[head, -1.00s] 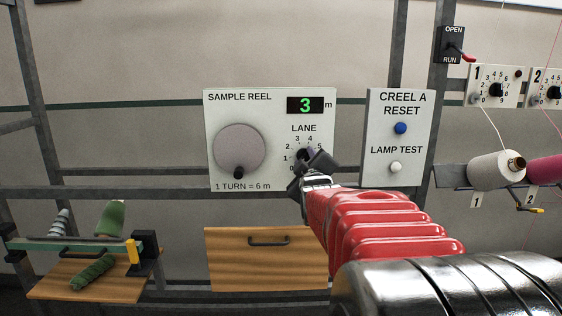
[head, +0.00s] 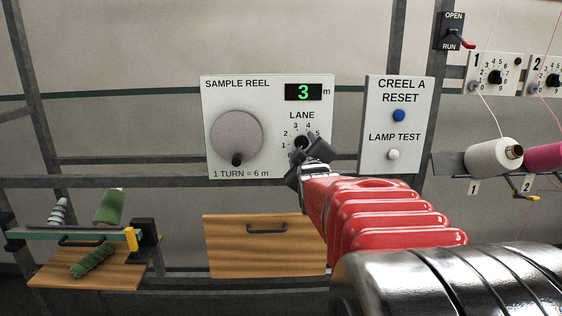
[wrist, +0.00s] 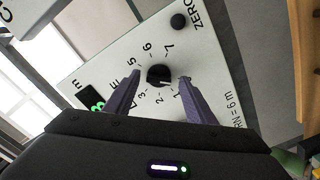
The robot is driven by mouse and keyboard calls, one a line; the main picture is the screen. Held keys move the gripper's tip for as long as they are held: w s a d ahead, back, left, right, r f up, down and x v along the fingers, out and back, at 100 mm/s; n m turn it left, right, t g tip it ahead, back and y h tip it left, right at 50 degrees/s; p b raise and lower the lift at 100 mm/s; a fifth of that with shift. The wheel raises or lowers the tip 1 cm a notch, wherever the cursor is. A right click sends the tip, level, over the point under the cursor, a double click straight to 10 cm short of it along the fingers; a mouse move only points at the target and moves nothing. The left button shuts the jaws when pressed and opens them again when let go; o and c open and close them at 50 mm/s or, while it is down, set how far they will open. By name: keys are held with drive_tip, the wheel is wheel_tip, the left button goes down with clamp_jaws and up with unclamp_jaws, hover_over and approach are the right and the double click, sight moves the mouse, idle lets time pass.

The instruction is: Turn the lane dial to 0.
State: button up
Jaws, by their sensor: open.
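The lane dial is a small black knob (head: 301,142) under the word LANE on the white sample reel panel (head: 214,100). The head view shows its 1 to 5 marks; my gripper hides the rest. In the wrist view the knob (wrist: 159,75) lies between the tips of my two open fingers, ringed by numbers. Its pointer setting is too small to read surely. My gripper (head: 311,157) is open and empty, just in front of the dial's lower right. I cannot tell whether the fingers touch the knob.
A grey reel disc (head: 237,135) with a black handle is left of the dial. The green display (head: 303,92) reads 3 m. A black button (wrist: 178,21) marked ZERO is near the dial. The creel reset panel (head: 377,152) stands to the right; a wooden drawer (head: 230,255) is below.

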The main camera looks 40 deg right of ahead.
drive_tip(key=v, duration=1.3)
drive_tip(key=shift+w+a, duration=0.1)
drive_tip(key=s+a+f+m+g+y, duration=0.1)
drive_tip(key=s+a+f+g+y, duration=0.25)
drive_tip(key=a+f, duration=0.6)
drive_tip(key=s+a+f+m+g+y, duration=0.25)
drive_tip(key=a+f+y, duration=0.35)
drive_tip(key=a, duration=0.7)
drive_tip(key=s+a+f+g, duration=0.3)
drive_tip(key=s+a+f, duration=0.2)
drive_tip(key=s+a, duration=0.2)
drive_tip(key=shift+s+f, duration=0.2)
drive_tip(key=shift+f, duration=0.2)
drive_tip(key=shift+y, duration=0.25)
